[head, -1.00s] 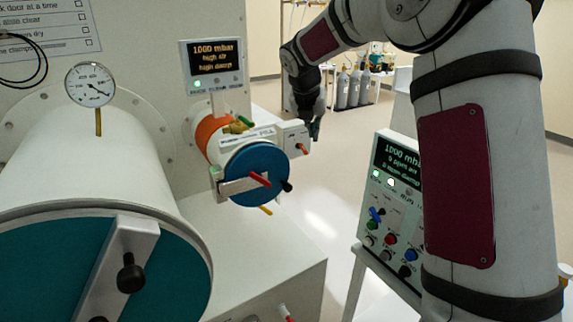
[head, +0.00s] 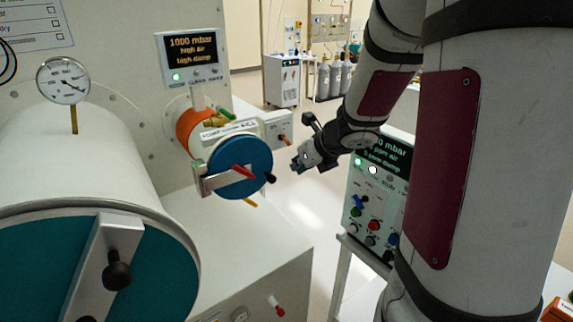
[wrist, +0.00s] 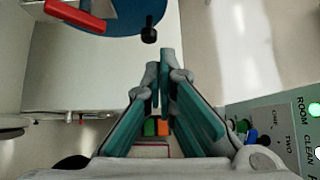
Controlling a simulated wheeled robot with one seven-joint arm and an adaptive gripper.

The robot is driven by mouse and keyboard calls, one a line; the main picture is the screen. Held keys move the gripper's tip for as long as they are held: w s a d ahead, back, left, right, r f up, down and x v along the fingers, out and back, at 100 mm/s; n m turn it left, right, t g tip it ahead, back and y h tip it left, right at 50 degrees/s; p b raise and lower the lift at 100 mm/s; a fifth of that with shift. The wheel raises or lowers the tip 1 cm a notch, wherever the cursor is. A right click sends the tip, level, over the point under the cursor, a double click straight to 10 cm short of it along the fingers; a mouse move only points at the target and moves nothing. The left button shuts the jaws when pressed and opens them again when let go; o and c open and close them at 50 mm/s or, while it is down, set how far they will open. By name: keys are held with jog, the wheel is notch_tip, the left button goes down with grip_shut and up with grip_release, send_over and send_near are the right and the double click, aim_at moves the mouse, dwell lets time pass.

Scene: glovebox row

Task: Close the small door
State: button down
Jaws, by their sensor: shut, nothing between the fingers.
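The small door is a round blue disc (head: 238,168) on the end of the small antechamber tube. It sits against the tube's end, with a metal bar and red handle (head: 236,172) across its front and a black knob (head: 270,178) at its right edge. I cannot tell whether it is latched. My gripper (head: 297,164) is to the right of the door, apart from it, with its fingers pointing left. In the wrist view the teal fingers (wrist: 165,60) meet at the tips and hold nothing. The blue door (wrist: 125,15) and black knob (wrist: 149,32) are just beyond them.
A large tube with a teal door (head: 150,255) fills the left foreground. A control panel (head: 372,195) on a stand is right of and below my gripper. A white box (head: 277,127) is on the small tube's right side. Open floor lies between tube and panel.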

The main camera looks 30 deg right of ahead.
jog(key=w+f+b, duration=0.1)
jog(key=w+f, duration=0.5)
jog(key=w, duration=0.4)
jog(key=shift+w, duration=0.1)
